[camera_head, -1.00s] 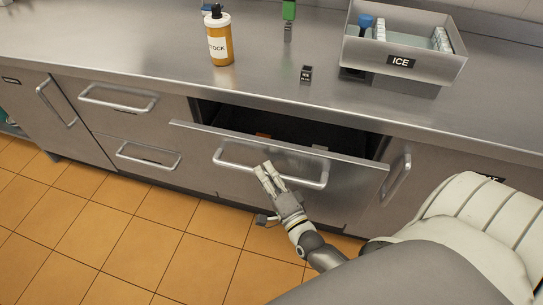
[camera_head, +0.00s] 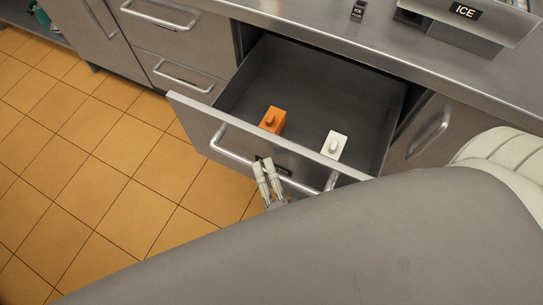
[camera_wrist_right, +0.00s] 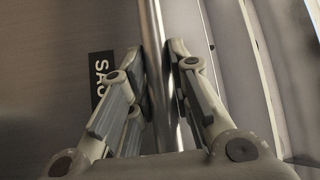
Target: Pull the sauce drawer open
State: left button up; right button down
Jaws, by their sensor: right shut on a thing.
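The sauce drawer (camera_head: 190,116) stands well out from the counter in the head view, and its dark inside shows. An orange block-shaped item (camera_head: 272,121) and a white one (camera_head: 333,146) lie in it. My right gripper (camera_head: 264,164) is at the bar handle (camera_head: 233,155) on the drawer's front. In the right wrist view my right gripper (camera_wrist_right: 158,60) is shut on this handle (camera_wrist_right: 155,25), one finger on each side of the bar. Part of a label reading "SAU" (camera_wrist_right: 100,80) shows beside it. My left gripper is out of view.
A steel counter (camera_head: 300,30) runs behind the drawer, with a bin marked ICE (camera_head: 464,12) on it. Closed drawers (camera_head: 160,45) are on the left and a cabinet handle (camera_head: 430,132) on the right. My right arm covers the lower right. Tiled floor (camera_head: 90,170) is clear at left.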

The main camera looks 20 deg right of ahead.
jog(key=shift+s+a+f, duration=0.1)
jog(key=shift+s+a, duration=0.1)
jog(key=c, duration=1.3)
grip_release()
jog(key=shift+s, duration=0.1)
jog(key=s, duration=0.4)
jog(key=s+f, duration=0.1)
jog(key=s, duration=0.2)
jog(key=shift+s+a, duration=0.1)
jog(key=shift+a, duration=0.15)
